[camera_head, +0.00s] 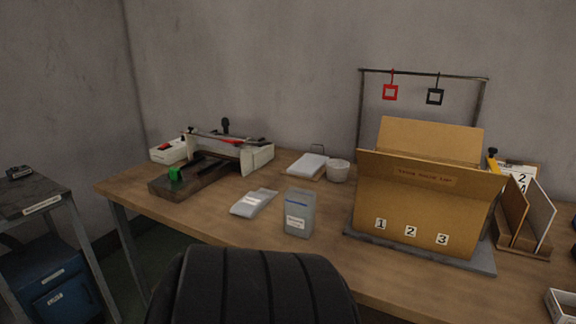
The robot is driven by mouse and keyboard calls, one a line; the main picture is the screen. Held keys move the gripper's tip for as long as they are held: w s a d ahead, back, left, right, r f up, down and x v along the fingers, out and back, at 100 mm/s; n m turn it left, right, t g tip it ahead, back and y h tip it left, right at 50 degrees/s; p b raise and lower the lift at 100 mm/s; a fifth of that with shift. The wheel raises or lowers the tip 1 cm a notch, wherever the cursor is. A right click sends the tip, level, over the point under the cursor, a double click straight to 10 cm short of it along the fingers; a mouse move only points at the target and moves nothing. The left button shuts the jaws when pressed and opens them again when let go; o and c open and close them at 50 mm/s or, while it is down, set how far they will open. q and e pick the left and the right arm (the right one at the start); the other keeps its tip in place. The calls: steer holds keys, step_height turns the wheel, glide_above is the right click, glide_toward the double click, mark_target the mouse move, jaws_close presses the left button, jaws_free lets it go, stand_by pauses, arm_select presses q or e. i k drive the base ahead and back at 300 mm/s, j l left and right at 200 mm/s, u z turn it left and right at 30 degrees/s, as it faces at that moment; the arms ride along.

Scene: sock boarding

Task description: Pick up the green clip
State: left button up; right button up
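A small green block-like thing (175,174), which looks like the green clip, sits on the left front end of a dark board (180,187) at the left of the wooden table. The board belongs to a low device with a white body (257,157). The clip is small in view, and I cannot tell its exact shape. Neither of my grippers shows in the head view.
A black ribbed chair back (250,285) stands before the table's front edge. A large open cardboard box (415,205) fills the right. A dark cart (30,195) stands left.

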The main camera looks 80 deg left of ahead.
mark_target(175, 172)
steer(key=u, duration=3.35)
steer(key=i+j+z, duration=0.3)
steer(key=z, duration=0.2)
steer(key=i+j+z, duration=0.25)
steer(key=j+z, duration=0.2)
steer(key=i+j+z, duration=0.2)
steer(key=j+z, duration=0.3)
steer(key=l, duration=0.1)
